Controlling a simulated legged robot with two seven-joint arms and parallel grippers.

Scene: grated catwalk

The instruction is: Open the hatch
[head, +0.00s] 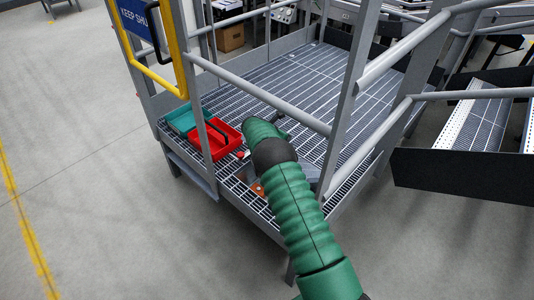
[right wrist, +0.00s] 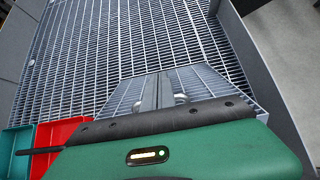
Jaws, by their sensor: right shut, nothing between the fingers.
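The grated catwalk floor (head: 300,75) is in the head view, and the grating (right wrist: 110,45) fills much of the right wrist view. In the right wrist view my right gripper (right wrist: 159,82) is shut and empty, pointing at the grating. I cannot tell whether it touches it. My left gripper is not in view.
A red open bin (head: 222,130) and a teal bin (head: 182,121) stand on the grating left of my arm. Grey railings (head: 262,109) surround the platform. A yellow-framed gate (head: 158,82) with a blue sign is at left. Open floor (head: 90,200) lies left.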

